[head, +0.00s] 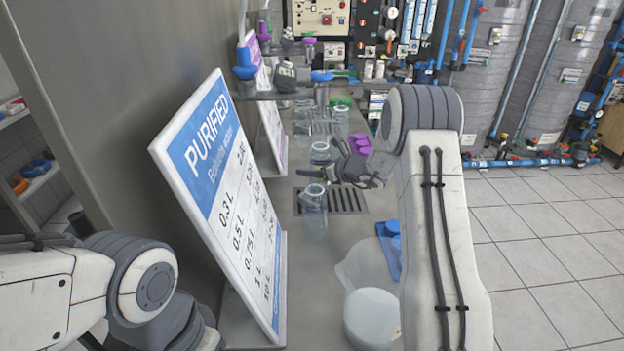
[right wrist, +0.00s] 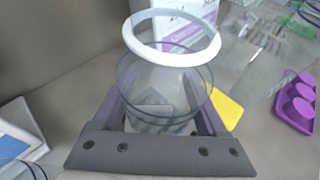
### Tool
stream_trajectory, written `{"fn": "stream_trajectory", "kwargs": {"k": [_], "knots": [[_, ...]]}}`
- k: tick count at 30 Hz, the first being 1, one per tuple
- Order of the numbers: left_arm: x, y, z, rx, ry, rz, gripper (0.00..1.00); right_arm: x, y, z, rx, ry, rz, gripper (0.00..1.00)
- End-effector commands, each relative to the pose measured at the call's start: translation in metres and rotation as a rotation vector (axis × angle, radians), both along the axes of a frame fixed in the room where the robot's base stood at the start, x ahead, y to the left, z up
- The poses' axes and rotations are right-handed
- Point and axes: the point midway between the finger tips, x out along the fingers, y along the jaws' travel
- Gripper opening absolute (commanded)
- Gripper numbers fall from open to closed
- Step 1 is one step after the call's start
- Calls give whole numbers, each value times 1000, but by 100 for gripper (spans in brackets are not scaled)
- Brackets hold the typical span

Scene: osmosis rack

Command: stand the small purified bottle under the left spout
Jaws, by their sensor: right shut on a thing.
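A small clear bottle (head: 320,153) with a pale rim is between the fingers of my right gripper (head: 318,160), over the far end of the drain grating. In the right wrist view the gripper (right wrist: 165,120) is shut around this clear bottle (right wrist: 165,85), whose white ring faces the camera. I cannot tell whether its base touches the counter. A second clear bottle (head: 314,213) stands upright at the near side of the dark grating (head: 345,201). Metal spout fittings with a blue handle (head: 322,76) are beyond the gripper. My left arm is at lower left; its gripper is out of view.
A large PURIFIED sign (head: 225,175) leans along the left of the counter. More clear vessels (head: 302,112) stand beyond. A purple rack (head: 360,144) is behind the gripper. A white round container (head: 371,316) and a blue item (head: 389,250) are at the near right.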

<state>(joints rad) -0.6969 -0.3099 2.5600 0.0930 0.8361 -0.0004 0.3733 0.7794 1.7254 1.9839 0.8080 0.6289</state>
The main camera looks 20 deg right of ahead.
Motion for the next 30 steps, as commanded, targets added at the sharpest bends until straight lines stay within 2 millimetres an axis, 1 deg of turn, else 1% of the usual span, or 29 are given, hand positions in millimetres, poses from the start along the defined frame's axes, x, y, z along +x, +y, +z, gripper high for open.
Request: {"fn": "stream_trajectory", "kwargs": {"k": [2,7,10,19,23,24,25,26,30], "knots": [[0,0,1,0,0,0,46,2,2,-5,1,1,1,23],[0,0,3,0,0,0,46,2,2,-29,3,4,0,23],[0,0,3,0,0,0,46,2,2,-39,1,2,-1,23],[0,0,3,0,0,0,46,2,2,-42,0,-1,0,23],[0,0,-2,0,0,0,46,2,2,-46,0,-1,0,23],[0,0,-1,0,0,0,46,2,2,-45,0,0,0,87],[0,0,0,0,0,0,46,2,2,-45,0,0,0,98],[0,0,0,0,0,0,46,2,2,-45,0,0,0,100],[0,0,0,0,0,0,46,2,2,-45,0,0,0,100]]}}
